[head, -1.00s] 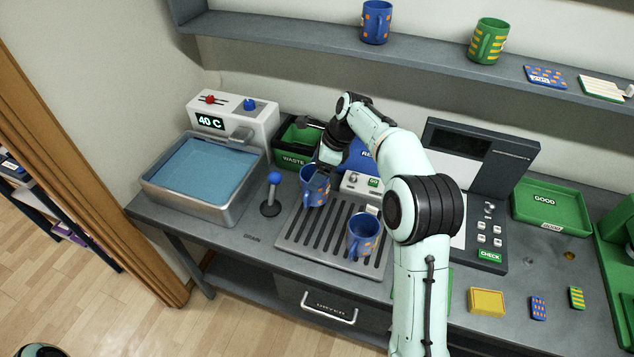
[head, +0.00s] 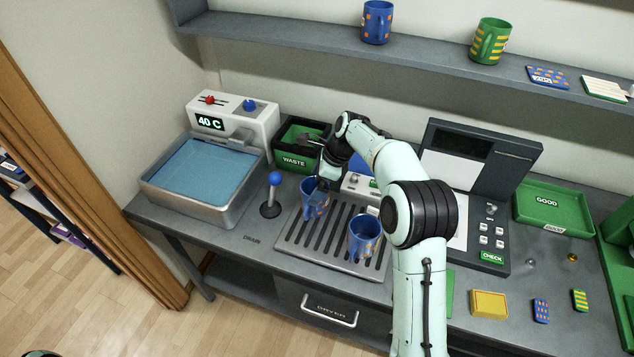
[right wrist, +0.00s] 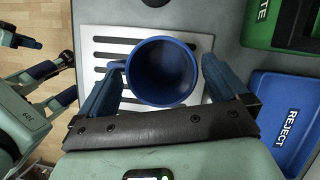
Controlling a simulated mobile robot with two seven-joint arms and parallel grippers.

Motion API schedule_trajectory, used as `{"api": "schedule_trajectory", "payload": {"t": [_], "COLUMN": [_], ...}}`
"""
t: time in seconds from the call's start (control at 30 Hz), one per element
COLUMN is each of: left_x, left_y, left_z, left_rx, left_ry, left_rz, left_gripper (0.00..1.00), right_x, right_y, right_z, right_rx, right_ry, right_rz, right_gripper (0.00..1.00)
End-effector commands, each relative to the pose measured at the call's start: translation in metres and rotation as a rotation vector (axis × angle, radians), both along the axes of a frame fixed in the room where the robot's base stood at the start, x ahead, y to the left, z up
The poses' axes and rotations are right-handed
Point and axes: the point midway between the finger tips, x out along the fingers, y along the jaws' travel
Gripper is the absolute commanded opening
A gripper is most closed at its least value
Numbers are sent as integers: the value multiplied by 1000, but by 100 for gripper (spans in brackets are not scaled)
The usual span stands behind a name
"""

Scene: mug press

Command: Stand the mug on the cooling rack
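A blue mug with orange marks (head: 313,204) is upright at the left back part of the slotted metal rack (head: 290,238). My right gripper (head: 321,183) is over it; in the right wrist view its fingers (right wrist: 163,85) lie close against both sides of the mug (right wrist: 163,72), which is empty inside. Its handle points left there. I cannot tell whether its base touches the rack. A second blue mug with orange marks (head: 362,238) stands at the rack's right side. My left gripper (right wrist: 66,80) shows at the left of the right wrist view, fingers apart and empty.
A water basin (head: 232,218) and a blue-knobbed lever (head: 271,195) are left of the rack. A green waste bin (head: 294,162) and a blue reject tray (right wrist: 283,120) are behind it. A check machine (head: 490,190) stands at right. The rack's front left is free.

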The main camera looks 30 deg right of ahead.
Motion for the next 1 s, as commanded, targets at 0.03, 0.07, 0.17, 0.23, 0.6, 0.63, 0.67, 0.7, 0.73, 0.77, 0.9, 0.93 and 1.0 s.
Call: {"api": "schedule_trajectory", "payload": {"t": [0.03, 0.07, 0.17, 0.23, 0.6, 0.63, 0.67, 0.7, 0.73, 0.77, 0.9, 0.93, 1.0], "left_x": [0, 0, 3, 5, 25, 26, 27, 28, 29, 29, 30, 30, 29], "left_y": [0, 0, 0, 0, 0, 0, 0, 0, 0, 0, 0, 0, 0], "left_z": [0, 0, 3, 5, 22, 23, 23, 24, 25, 25, 25, 25, 25], "left_rx": [0, 0, 0, 0, 0, 0, 0, 0, 0, -1, 0, -1, 0], "left_ry": [0, 0, -3, -6, -28, -30, -31, -32, -33, -34, -35, -34, -33], "left_rz": [0, 0, 0, 0, 0, 0, 0, 0, 0, 0, 0, 0, 0], "left_gripper": [43, 43, 43, 43, 43, 43, 43, 43, 43, 43, 43, 43, 43], "right_x": [0, 0, -1, -3, -20, -21, -22, -23, -24, -24, -26, -26, -27], "right_y": [0, 0, -4, -8, -32, -33, -35, -36, -37, -37, -39, -39, -39], "right_z": [2, 3, 14, 26, 97, 101, 104, 107, 109, 111, 114, 114, 114], "right_rx": [-1, 0, -1, -1, -1, -1, -1, -1, -1, -2, -1, -1, -1], "right_ry": [-1, -2, -4, -5, -5, -5, -4, -3, -3, -2, 0, 1, 1], "right_rz": [0, 0, -2, -2, -2, -2, -2, -1, -1, -1, -1, -1, -1], "right_gripper": [100, 100, 100, 100, 100, 100, 100, 100, 100, 100, 100, 100, 100]}}
